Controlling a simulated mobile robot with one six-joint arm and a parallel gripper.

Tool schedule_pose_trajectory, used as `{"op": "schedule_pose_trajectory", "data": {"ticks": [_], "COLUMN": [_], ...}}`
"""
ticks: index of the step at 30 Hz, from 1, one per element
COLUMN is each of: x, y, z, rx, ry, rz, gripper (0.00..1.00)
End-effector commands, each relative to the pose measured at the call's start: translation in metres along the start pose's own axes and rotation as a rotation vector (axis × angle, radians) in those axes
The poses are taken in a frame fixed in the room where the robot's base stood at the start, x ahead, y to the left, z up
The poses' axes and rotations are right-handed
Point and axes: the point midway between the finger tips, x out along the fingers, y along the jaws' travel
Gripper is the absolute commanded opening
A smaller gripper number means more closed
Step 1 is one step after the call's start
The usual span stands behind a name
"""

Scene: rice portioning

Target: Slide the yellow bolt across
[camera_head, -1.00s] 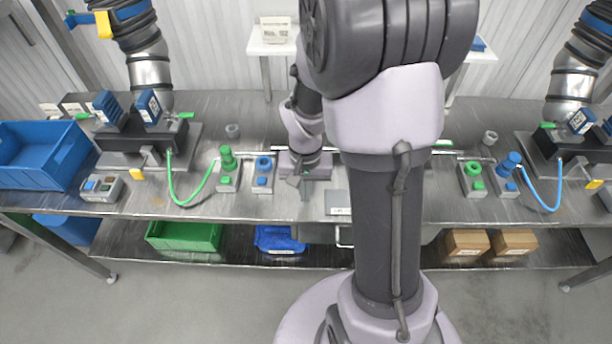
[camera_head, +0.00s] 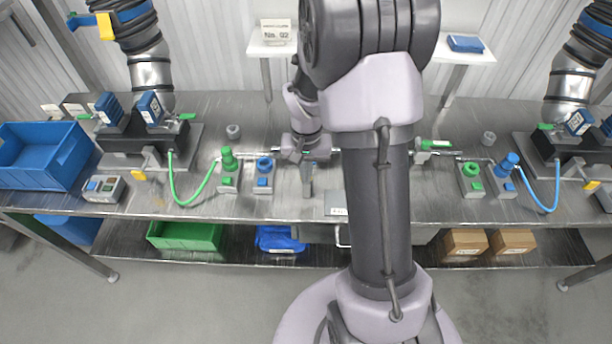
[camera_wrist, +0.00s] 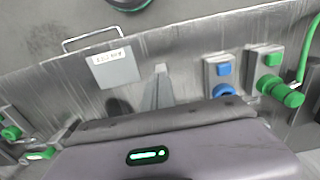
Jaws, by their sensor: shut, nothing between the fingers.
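A small yellow piece (camera_head: 138,174) juts from the front of the dark block at the left station. A like yellow piece (camera_head: 594,184) is at the right station's front. I cannot tell which one is the bolt; neither shows in the wrist view. My gripper (camera_head: 307,190) is shut and empty over the middle of the steel bench (camera_head: 380,210), well to the right of the left yellow piece and touching neither. In the wrist view my gripper (camera_wrist: 160,72) points toward the bench edge, its fingers together.
A blue pedestal (camera_head: 264,175) and a green-topped one (camera_head: 228,172) with a green hose stand left of my gripper. A small control box (camera_head: 103,188) and a blue crate (camera_head: 45,155) are at the far left. A pale plate (camera_head: 337,204) lies near the front edge.

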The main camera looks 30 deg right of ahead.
Motion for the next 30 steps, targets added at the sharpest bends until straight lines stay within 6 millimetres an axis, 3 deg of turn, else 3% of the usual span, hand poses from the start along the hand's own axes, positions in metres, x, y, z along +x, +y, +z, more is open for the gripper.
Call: {"op": "schedule_pose_trajectory", "data": {"ticks": [5,16,30], "x": [-0.012,-0.071,-0.074], "y": [0.000,0.000,-0.003], "z": [0.003,0.019,0.023], "rx": [-0.001,-0.002,-0.005], "ry": [0.002,0.001,0.012], "rz": [0.000,0.000,-0.006], "gripper": [0.00,0.00,0.00]}}
